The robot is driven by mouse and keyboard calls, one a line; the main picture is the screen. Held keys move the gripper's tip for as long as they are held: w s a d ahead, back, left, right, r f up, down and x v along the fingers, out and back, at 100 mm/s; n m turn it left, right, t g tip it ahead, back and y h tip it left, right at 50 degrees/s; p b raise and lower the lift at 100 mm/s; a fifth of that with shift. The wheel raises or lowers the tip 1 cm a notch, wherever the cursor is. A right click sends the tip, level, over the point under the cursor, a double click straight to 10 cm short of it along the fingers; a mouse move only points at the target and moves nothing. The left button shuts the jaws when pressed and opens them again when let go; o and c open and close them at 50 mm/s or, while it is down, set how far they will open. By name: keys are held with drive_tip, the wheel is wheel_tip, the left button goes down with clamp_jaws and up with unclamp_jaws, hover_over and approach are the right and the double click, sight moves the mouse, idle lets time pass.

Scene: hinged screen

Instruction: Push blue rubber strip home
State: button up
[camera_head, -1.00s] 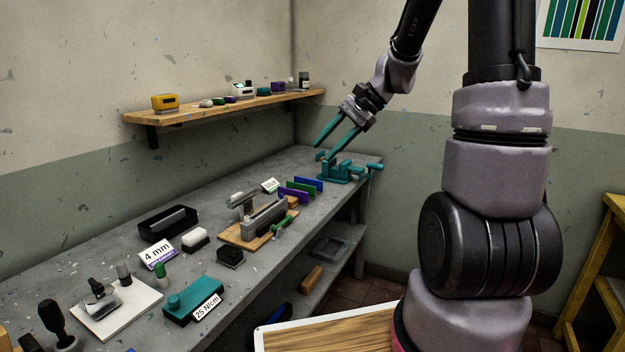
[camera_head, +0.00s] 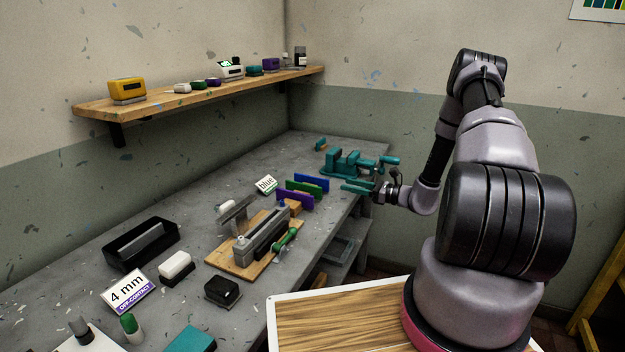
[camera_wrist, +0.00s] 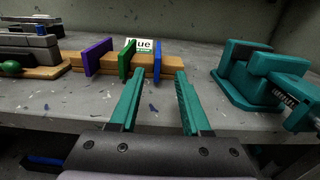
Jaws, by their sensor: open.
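The blue rubber strip (camera_head: 311,182) stands upright in a wooden holder (camera_head: 293,207), behind the green strip (camera_head: 304,189) and the purple strip (camera_head: 295,199). In the wrist view the blue strip (camera_wrist: 157,62) is the rightmost of the three, with the green strip (camera_wrist: 126,60) and purple strip (camera_wrist: 97,55) to its left. My gripper (camera_head: 346,184) is low at the bench's right edge, apart from the strips. In the wrist view my gripper (camera_wrist: 160,80) is open and empty, its teal fingers pointing toward the holder.
A teal vise (camera_head: 349,165) stands just behind my gripper. A grey clamp fixture with a green handle (camera_head: 285,240) sits on a wooden board (camera_head: 230,258) nearer. A "blue" card (camera_head: 266,185) stands left of the strips. A shelf (camera_head: 200,92) hangs on the wall.

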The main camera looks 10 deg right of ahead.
sight(322, 179)
drive_tip(key=x, duration=1)
drive_tip(key=shift+a, duration=0.35)
drive_tip(key=shift+r, duration=0.1)
clamp_jaws()
